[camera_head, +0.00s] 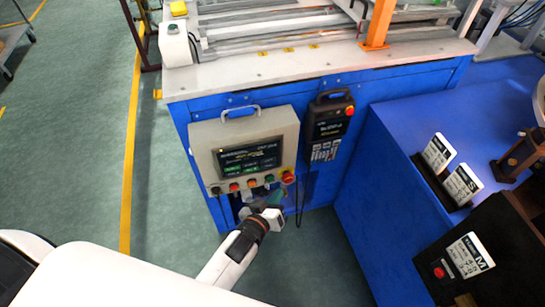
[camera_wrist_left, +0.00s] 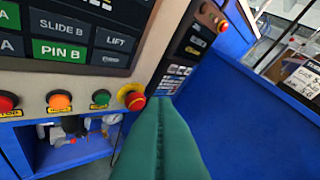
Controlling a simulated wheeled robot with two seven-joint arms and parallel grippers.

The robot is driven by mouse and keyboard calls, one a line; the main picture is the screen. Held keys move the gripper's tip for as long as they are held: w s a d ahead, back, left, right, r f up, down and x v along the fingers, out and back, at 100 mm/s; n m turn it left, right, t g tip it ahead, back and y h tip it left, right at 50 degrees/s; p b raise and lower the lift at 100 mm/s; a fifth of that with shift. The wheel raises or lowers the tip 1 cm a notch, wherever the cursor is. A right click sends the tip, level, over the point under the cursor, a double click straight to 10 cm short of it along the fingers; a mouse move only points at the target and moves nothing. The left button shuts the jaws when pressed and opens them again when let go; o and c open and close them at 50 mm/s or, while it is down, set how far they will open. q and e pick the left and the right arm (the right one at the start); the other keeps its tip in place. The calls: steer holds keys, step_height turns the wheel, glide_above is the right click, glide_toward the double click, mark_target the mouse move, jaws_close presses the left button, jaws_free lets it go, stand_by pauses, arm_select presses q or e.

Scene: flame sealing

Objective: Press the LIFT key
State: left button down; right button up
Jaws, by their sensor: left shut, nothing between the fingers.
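The LIFT key (camera_wrist_left: 115,41) is a dark key at the right of the panel screen in the left wrist view, beside the grey SLIDE B key and the green PIN B key (camera_wrist_left: 60,52). The screen (camera_head: 249,158) sits in a beige control box (camera_head: 279,119) on the blue machine; its keys are too small to read in the head view. My left gripper (camera_head: 273,197) is shut and empty, low in front of the box near its bottom edge. Its green fingers (camera_wrist_left: 157,108) show below and right of the LIFT key, apart from it in the picture. My right gripper is not in view.
A red emergency knob (camera_wrist_left: 131,97) and several coloured buttons line the box's lower edge, close to my fingers. A black handheld pendant (camera_head: 328,118) hangs to the right. A blue table (camera_head: 390,150) with white-labelled blocks stands farther right.

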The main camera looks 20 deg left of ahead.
arm_select(q)
steer(key=shift+w+r, duration=0.1)
stand_by(0.3)
glide_toward(274, 161)
steer(key=w+d+f, duration=0.2)
steer(key=w, duration=0.1)
steer(key=shift+w+a+r+b, duration=0.15)
steer(key=shift+w+a+b, duration=0.3)
steer(key=shift+w, duration=0.25)
steer(key=shift+w, duration=0.1)
stand_by(1.5)
steer(key=shift+w+a, duration=0.2)
steer(key=shift+w, duration=0.05)
